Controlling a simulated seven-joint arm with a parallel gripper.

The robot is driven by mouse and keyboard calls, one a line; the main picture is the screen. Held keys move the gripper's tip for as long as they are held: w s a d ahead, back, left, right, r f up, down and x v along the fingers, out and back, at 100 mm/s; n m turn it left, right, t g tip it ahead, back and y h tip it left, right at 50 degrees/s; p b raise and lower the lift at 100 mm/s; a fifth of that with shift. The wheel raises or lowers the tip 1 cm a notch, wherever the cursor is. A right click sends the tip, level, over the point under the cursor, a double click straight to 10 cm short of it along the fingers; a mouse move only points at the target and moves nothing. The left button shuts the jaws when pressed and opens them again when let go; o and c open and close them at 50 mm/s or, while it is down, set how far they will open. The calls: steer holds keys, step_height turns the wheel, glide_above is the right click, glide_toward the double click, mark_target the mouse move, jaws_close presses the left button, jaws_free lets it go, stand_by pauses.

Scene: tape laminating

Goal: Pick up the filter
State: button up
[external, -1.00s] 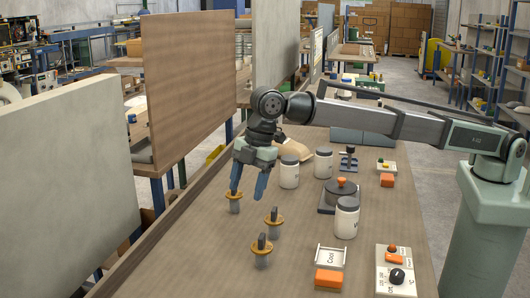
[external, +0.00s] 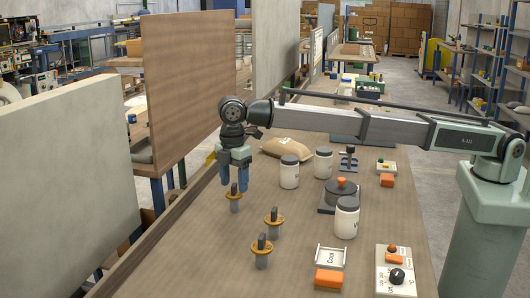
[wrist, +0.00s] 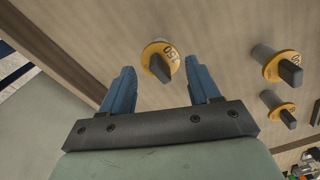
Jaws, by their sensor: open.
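Three filters with yellow-orange collars and dark tops stand on the wooden table. The far one (external: 234,197) is just below my gripper (external: 235,186), whose blue fingers are apart and point down. In the wrist view this filter (wrist: 160,61) shows between and just beyond the fingertips of my gripper (wrist: 162,78), with a number on its collar. Nothing is held. The middle filter (external: 273,221) and the near filter (external: 262,250) stand closer to the camera. They also show at the right of the wrist view, one higher (wrist: 283,66) and one lower (wrist: 278,106).
A label holder (external: 329,258) and a control box (external: 396,270) are at the front right. A brown partition (external: 188,90) stands at the left.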

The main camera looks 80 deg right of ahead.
mark_target(235, 201)
steer(key=shift+f, duration=3.55)
steer(key=shift+c, duration=0.3)
steer(key=c, duration=0.7)
steer(key=shift+o, duration=0.2)
